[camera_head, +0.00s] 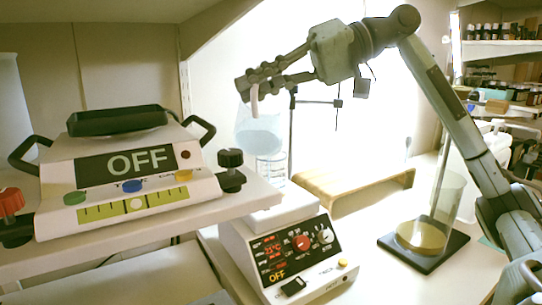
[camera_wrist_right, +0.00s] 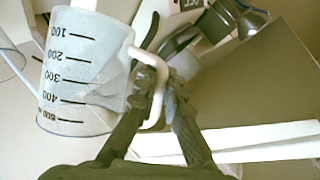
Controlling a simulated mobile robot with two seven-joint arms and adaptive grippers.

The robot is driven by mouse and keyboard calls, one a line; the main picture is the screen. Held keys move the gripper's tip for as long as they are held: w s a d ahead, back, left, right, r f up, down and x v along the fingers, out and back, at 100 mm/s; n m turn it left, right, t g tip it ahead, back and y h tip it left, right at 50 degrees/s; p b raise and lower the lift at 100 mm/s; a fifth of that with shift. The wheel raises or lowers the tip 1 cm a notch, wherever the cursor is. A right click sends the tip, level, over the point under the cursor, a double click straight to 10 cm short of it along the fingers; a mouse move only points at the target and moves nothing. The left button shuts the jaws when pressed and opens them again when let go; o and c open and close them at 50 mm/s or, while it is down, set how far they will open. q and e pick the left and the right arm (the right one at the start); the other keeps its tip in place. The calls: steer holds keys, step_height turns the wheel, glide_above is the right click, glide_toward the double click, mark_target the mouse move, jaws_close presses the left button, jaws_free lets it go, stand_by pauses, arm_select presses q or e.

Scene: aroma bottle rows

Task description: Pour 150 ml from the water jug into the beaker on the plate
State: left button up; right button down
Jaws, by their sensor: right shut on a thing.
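The water jug (camera_head: 259,132), clear and bluish with a white handle, hangs above the beaker in the head view and looks tilted. My right gripper (camera_head: 250,88) is shut on its handle. In the right wrist view the jug (camera_wrist_right: 85,75) shows black volume marks, and the right gripper's fingers (camera_wrist_right: 160,100) close around the white handle. The clear beaker (camera_head: 271,168) stands on the white plate (camera_head: 283,213) of the heater, directly below the jug and partly hidden by it. I cannot tell whether water is flowing or how much is in the beaker. My left gripper is not in view.
The heater's front panel (camera_head: 293,253) reads OFF. A large device (camera_head: 130,190), also reading OFF, stands on the shelf at left. A thin stand (camera_head: 291,135) rises behind the beaker. A wooden bench (camera_head: 355,184) and a glass cylinder on a black base (camera_head: 423,247) are at right.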

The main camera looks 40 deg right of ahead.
steer(key=shift+w+d+r+m+y+p, duration=0.15)
steer(key=shift+w+d+m+y+p, duration=0.15)
steer(key=shift+w+d+m+p, duration=0.15)
stand_by(4.0)
steer(key=shift+s+a, duration=0.1)
steer(key=shift+s+a+f+n+b, duration=0.25)
steer(key=shift+s+a+n+b, duration=0.1)
steer(key=shift+n, duration=0.1)
steer(key=shift+s+a+n+h, duration=0.3)
steer(key=shift+a+n+h, duration=0.05)
steer(key=shift+n+h, duration=0.25)
steer(key=shift+f, duration=0.1)
steer(key=shift+s+a+f+t+b, duration=0.15)
steer(key=shift+t+b, duration=0.15)
steer(key=shift+b, duration=0.15)
steer(key=shift+s+a+f+n+t+h+b, duration=0.5)
steer(key=shift+s+a+n+h+b, duration=0.15)
steer(key=shift+s+a+n, duration=0.2)
steer(key=shift+s+a+f+n+t+h+b, duration=0.4)
steer(key=shift+s+a+n+t+h+b, duration=0.15)
steer(key=shift+s+a+n+b, duration=0.3)
steer(key=shift+w+d, duration=0.15)
